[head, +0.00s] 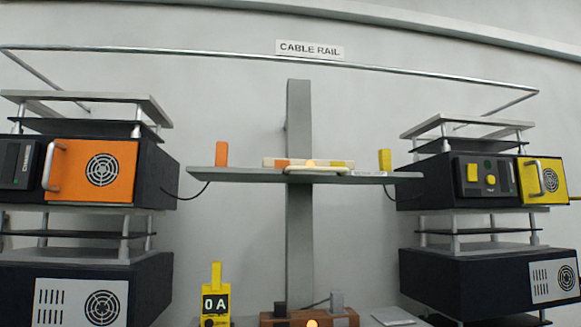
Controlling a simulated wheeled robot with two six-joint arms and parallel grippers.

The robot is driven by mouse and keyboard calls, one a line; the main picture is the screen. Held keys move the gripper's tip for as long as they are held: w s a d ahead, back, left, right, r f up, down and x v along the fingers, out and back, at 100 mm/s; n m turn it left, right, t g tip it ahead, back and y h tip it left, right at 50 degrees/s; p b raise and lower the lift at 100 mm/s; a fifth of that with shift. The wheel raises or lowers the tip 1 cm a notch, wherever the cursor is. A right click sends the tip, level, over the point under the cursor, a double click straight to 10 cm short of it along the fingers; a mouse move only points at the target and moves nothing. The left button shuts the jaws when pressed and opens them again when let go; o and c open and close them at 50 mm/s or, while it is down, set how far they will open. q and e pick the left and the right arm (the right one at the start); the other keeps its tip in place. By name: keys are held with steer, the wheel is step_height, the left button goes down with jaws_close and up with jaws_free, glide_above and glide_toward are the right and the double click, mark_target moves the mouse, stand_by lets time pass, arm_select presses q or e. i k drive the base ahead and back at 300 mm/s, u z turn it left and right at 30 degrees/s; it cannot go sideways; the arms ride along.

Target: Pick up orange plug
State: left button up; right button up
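The orange plug (221,154) is a small upright orange block. It stands on the left end of the grey shelf (240,176), in the upper middle of the head view. A black cable (193,193) runs from under that end of the shelf to the dark unit with the orange front panel (92,171) at left. Neither of my grippers shows in the head view, and nothing is seen touching the plug.
A yellow plug (385,160) stands at the shelf's right end. Between the plugs lies a pale bar (268,162) with orange and yellow parts. A unit with a yellow panel (543,181) stands right. Below are a yellow "0 A" device (215,301) and a brown block (345,317).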

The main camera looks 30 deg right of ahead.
mark_target(220, 159)
steer(key=k, duration=0.75)
steer(key=z, duration=0.75)
steer(key=i, duration=0.5)
steer(key=z, duration=1.8)
steer(key=i, duration=1.15)
steer(key=u, duration=1.95)
